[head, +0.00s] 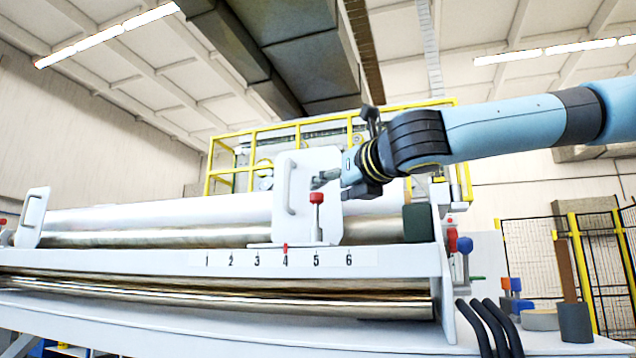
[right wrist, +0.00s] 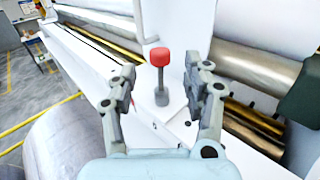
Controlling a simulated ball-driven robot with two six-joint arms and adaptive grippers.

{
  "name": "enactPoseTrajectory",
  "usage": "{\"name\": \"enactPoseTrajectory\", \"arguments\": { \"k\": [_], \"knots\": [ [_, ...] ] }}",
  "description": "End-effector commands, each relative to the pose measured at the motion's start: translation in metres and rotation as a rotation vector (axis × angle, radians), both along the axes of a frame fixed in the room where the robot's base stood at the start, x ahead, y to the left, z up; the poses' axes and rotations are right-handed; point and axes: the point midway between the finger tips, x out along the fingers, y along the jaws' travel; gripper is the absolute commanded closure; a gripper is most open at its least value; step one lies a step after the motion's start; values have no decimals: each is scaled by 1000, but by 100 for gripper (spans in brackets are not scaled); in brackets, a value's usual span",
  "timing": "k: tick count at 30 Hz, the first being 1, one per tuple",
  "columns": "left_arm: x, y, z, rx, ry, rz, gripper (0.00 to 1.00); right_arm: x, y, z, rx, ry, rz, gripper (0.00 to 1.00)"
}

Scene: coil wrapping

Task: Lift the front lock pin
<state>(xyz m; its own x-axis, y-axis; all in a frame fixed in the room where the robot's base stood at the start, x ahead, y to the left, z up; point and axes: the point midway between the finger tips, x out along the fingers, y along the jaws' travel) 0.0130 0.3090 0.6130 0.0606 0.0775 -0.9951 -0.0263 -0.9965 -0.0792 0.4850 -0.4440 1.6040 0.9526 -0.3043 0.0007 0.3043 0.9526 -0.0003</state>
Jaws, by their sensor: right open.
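The front lock pin, with a red knob on a grey stem, stands upright on the machine's white rail. In the head view the red-knobbed pin (head: 317,198) is in front of a white plate (head: 300,165) with a handle. In the right wrist view the pin (right wrist: 160,60) stands between the two fingers, farther out than the fingertips. My right gripper (right wrist: 165,88) is open and empty; in the head view the right gripper (head: 335,178) is just above and right of the knob. No contact with the pin shows. My left gripper is in neither view.
A long machine with shiny rollers (head: 130,238) and a rail numbered 1 to 6 (head: 285,258) fills the left and middle. A dark green block (head: 417,223), a blue-topped pin (head: 465,246) and black hoses (head: 485,325) are at its right end. Yellow railing (head: 225,165) stands behind.

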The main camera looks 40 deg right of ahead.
Motion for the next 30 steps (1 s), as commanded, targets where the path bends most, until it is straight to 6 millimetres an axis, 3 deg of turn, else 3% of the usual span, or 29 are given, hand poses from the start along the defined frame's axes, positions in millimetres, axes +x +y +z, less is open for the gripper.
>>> {"name": "enactPoseTrajectory", "arguments": {
  "k": [1, 11, 23, 30],
  "knots": [
    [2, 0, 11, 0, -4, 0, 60, 9, -2, 2, -7, 11, 0, 50],
    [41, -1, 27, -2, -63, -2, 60, 50, -16, 0, -3, 4, -1, 50],
    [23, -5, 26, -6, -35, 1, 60, 57, -18, -1, 1, 1, 2, 50],
    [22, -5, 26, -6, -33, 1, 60, 57, -18, -1, 1, 1, 2, 80]
  ]
}}
